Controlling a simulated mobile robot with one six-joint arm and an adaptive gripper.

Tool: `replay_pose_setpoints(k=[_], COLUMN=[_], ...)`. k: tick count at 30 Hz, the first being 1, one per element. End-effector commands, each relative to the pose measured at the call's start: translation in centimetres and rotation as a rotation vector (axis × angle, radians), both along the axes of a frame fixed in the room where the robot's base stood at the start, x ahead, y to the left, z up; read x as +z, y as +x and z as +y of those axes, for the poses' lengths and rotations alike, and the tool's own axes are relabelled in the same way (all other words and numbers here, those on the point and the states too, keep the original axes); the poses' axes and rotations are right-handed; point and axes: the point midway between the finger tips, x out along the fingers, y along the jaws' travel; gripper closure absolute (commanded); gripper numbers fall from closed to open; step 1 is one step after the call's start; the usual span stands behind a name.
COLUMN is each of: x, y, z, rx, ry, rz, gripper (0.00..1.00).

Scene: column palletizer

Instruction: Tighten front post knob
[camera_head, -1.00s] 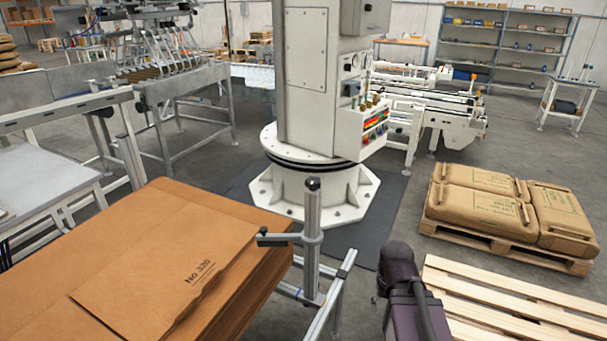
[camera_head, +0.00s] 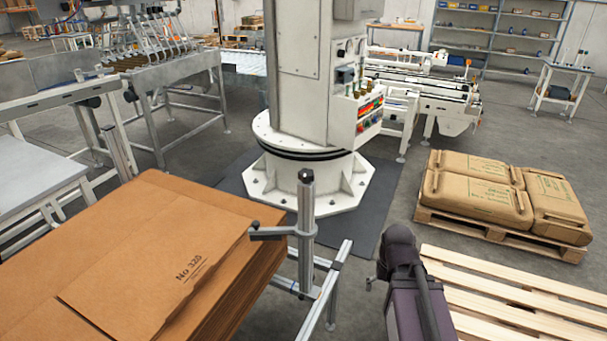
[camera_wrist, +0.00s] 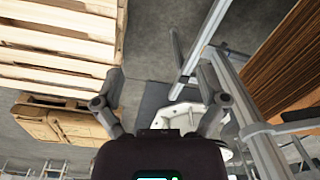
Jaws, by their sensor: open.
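A side arm (camera_head: 270,232) with a dark end reaches from the post over the stack's edge. I cannot tell which small dark part is the knob. In the wrist view the post (camera_wrist: 246,118) is just right of my gripper (camera_wrist: 160,92). My gripper is open with nothing between its fingers. Its right finger appears close to the post, but I cannot tell whether they touch. In the head view my dark wrist is right of the post.
The sack stack (camera_head: 150,260) fills the lower left. An empty wooden pallet (camera_head: 510,295) lies at lower right, with a pallet of filled sacks (camera_head: 500,195) behind it. A white column base (camera_head: 310,185) stands beyond the post. A metal frame rail (camera_head: 325,290) runs low by the post.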

Motion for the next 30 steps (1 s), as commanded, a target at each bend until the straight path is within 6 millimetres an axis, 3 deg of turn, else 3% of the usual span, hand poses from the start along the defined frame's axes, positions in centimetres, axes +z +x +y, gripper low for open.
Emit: replay_pose_setpoints(k=[8,14,21,30], x=[0.5,2.4,6.4,12.9], y=[2.8,6.0,10.1,15.1], z=[3.6,7.5,11.1,13.0], rx=[-0.229,-0.514,-0.883,-1.302], ry=[0.217,0.499,0.87,1.308], rz=[-0.041,-0.029,0.096,0.436], gripper=[0.05,0.05,0.05,0.05])
